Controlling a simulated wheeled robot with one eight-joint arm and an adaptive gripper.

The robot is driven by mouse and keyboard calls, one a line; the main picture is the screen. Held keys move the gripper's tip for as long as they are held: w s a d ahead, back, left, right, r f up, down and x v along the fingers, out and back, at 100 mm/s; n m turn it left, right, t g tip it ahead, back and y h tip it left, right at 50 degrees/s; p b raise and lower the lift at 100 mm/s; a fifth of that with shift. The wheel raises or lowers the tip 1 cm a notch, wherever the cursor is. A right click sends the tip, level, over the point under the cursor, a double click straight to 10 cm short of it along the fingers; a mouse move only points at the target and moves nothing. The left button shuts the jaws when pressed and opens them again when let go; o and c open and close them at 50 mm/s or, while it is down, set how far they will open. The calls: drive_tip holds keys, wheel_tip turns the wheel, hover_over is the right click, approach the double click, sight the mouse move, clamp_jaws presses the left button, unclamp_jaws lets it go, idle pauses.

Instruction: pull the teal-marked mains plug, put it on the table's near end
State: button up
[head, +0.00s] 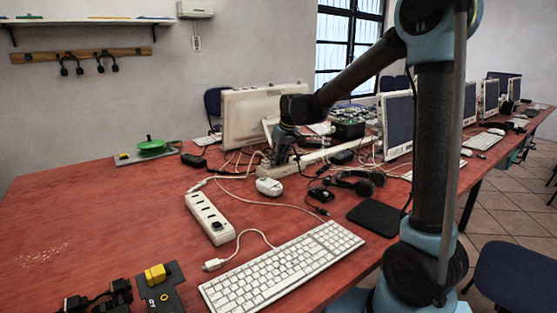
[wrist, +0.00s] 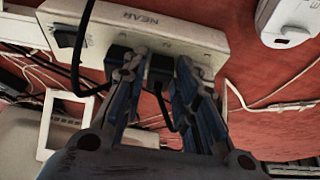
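A white power strip (head: 318,157) lies behind the white mouse, beside the back of a monitor. In the wrist view the strip (wrist: 185,32) is marked NEAR and has a dark rocker switch at its left. A black plug (wrist: 160,68) sits in the strip between my fingertips, with a black cable hanging from it. Another dark plug (wrist: 117,54) is left of the left finger. My gripper (wrist: 162,66) is open around the middle plug, its fingers apart. In the head view my gripper (head: 284,150) points down at the strip. I see no teal mark on either plug.
The white mouse (wrist: 288,22) is close to the strip's right. Loose cables (head: 235,165) lie around the strip. A monitor (head: 255,115) stands behind. A second strip (head: 209,217), a keyboard (head: 285,268) and a headset (head: 355,181) lie nearer. The red table's left part (head: 80,215) is clear.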

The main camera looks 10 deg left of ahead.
drive_tip(key=shift+f, duration=0.25)
drive_tip(key=shift+a, duration=0.1)
clamp_jaws()
drive_tip(key=c, duration=0.6)
unclamp_jaws()
drive_tip(key=shift+r, duration=0.2)
clamp_jaws()
drive_tip(key=shift+r, duration=1.35)
drive_tip(key=shift+o, duration=2.1)
unclamp_jaws()
clamp_jaws()
